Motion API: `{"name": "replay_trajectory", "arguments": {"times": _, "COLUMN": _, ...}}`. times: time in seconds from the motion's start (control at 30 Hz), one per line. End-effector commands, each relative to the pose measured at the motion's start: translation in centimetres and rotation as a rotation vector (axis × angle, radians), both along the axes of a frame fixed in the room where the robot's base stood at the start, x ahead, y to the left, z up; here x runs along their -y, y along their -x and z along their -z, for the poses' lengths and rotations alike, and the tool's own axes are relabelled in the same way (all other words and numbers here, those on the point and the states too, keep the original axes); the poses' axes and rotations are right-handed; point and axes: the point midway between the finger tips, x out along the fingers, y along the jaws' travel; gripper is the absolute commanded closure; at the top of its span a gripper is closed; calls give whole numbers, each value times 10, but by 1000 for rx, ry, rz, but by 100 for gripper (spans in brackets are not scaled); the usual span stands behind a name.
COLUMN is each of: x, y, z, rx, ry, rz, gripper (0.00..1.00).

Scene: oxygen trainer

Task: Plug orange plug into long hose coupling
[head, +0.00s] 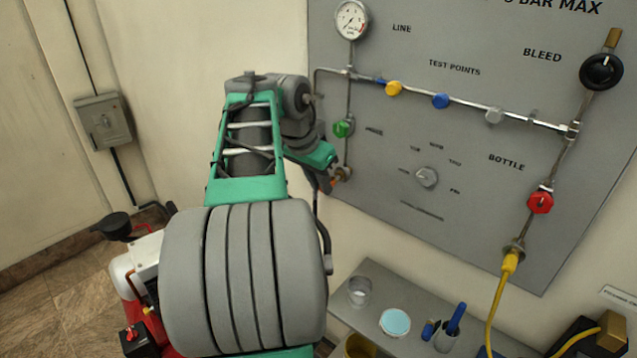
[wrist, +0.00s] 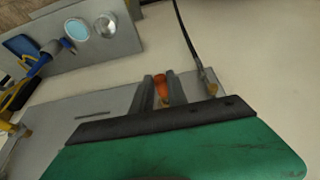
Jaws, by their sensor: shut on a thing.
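The orange plug (wrist: 161,86) is held between the two dark fingers of my gripper (wrist: 162,92) in the wrist view. My gripper (head: 325,184) is beside the lower left of the grey panel in the head view, largely hidden by my arm. A brass-coloured coupling (head: 343,174) sits at the foot of the left pipe, very close to the gripper. In the wrist view, a metal and brass coupling (wrist: 209,82) stands a little right of the plug, apart from it, with a dark hose running from it. I cannot tell for sure which coupling is the long hose one.
A green valve knob (head: 343,128) is just above the gripper. A grey shelf (head: 376,275) below holds a glass jar (head: 359,292), a pale blue dish (head: 395,322) and blue-handled items. A yellow hose (head: 497,300) hangs at right. Bare wall lies below the panel.

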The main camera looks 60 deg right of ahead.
Motion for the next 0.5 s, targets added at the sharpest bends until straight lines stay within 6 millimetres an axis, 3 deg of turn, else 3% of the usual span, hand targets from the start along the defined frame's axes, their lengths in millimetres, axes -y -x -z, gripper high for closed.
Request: {"name": "replay_trajectory", "arguments": {"times": 0.5, "x": 10, "y": 2, "z": 0, "rx": 0, "ry": 0, "rz": 0, "gripper": 100}}
